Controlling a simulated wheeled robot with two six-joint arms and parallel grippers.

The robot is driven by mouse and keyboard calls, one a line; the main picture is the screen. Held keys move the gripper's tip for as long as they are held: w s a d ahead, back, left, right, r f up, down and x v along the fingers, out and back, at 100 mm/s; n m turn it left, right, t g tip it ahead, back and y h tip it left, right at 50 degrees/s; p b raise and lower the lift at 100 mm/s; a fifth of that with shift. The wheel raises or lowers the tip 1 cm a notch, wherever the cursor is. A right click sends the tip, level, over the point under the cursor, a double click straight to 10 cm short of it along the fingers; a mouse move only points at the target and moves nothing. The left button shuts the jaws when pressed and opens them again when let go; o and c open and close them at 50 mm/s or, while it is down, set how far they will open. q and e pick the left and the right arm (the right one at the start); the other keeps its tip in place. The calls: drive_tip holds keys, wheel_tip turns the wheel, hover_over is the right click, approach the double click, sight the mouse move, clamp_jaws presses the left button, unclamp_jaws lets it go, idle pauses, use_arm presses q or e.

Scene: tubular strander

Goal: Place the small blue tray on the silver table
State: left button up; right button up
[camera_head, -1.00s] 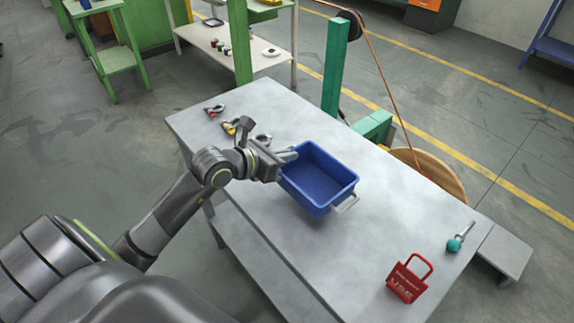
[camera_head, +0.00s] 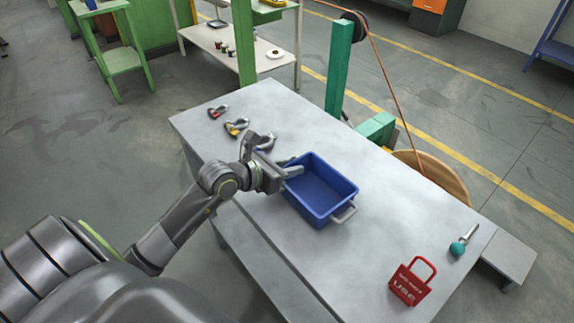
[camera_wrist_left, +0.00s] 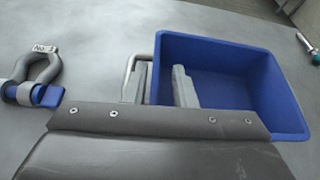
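The small blue tray (camera_head: 320,197) sits on the silver table (camera_head: 400,220), near its middle, upright and seemingly empty. A grey handle (camera_head: 344,214) shows at its near-right end. My left gripper (camera_head: 290,174) is at the tray's left end. In the left wrist view, the tray (camera_wrist_left: 285,100) lies right of centre. The fingers of my left gripper (camera_wrist_left: 162,86) stand apart, one by the handle (camera_wrist_left: 133,72) outside the wall and one inside the tray. The gripper body hides the near part of that end. My right gripper is not in view.
Several shackles (camera_head: 236,127) lie on the table left of the tray. A red lockout padlock (camera_head: 410,283) and a teal-ended tool (camera_head: 460,245) lie to the right. A green post (camera_head: 338,70) and wooden reel (camera_head: 432,175) stand behind the table.

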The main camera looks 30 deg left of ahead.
use_arm(q)
drive_tip(key=shift+r, duration=0.2)
drive_tip(key=shift+s+a, duration=0.15)
drive_tip(key=shift+s, duration=0.15)
drive_tip(key=p+v, duration=0.2)
drive_tip(key=v, duration=0.9)
drive_tip(key=shift+s, duration=0.15)
drive_tip(key=shift+r, duration=0.1)
